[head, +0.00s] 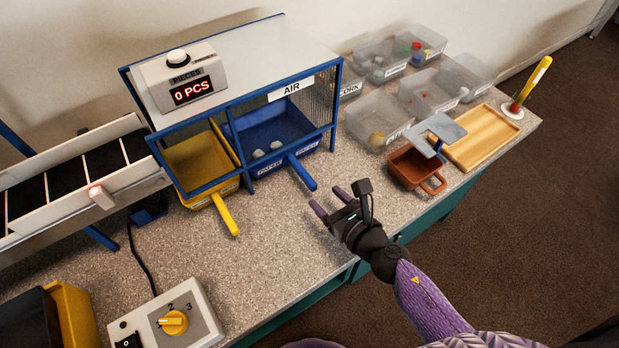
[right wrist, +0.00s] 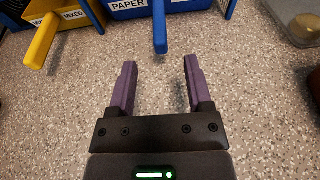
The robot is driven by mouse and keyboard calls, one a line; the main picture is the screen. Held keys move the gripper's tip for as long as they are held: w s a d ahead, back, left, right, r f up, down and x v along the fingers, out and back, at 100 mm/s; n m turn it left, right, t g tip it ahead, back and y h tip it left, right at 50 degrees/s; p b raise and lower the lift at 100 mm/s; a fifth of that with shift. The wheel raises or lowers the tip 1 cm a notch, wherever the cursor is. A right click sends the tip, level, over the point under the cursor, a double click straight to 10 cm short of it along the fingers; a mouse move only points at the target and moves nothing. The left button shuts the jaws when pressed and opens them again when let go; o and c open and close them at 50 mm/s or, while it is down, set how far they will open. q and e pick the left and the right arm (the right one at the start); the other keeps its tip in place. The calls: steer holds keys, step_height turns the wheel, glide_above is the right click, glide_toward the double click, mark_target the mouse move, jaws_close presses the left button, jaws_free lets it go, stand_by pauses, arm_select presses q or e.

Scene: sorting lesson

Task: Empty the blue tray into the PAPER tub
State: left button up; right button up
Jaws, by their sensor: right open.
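The blue tray (head: 268,129) sits in the right bay of the blue-framed cabinet, under the AIR sign. Two small pale pieces (head: 259,153) lie in it near its front. Its front labels read PAPER, and its blue handle (head: 303,173) sticks out over the counter; the handle also shows in the right wrist view (right wrist: 160,28). My right gripper (head: 329,199) is open and empty, just short of the handle. In the right wrist view the handle's end lies ahead, between the line of the two fingers (right wrist: 159,68), not touching them. I cannot pick out the PAPER tub's label. My left gripper is out of view.
A yellow MIXED tray (head: 195,160) with a yellow handle (head: 225,215) is left of the blue one. Clear tubs (head: 381,121) stand at the back right, behind a brown handled container (head: 408,172) and wooden tray (head: 482,138). Counter around my gripper is clear.

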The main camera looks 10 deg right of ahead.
mark_target(315, 187)
steer(key=b+x, duration=0.1)
steer(key=x, duration=0.6)
steer(key=shift+f+b, duration=0.15)
steer(key=shift+b, duration=0.25)
steer(key=shift+w+a, duration=0.15)
steer(key=shift+w, duration=0.25)
jaws_close()
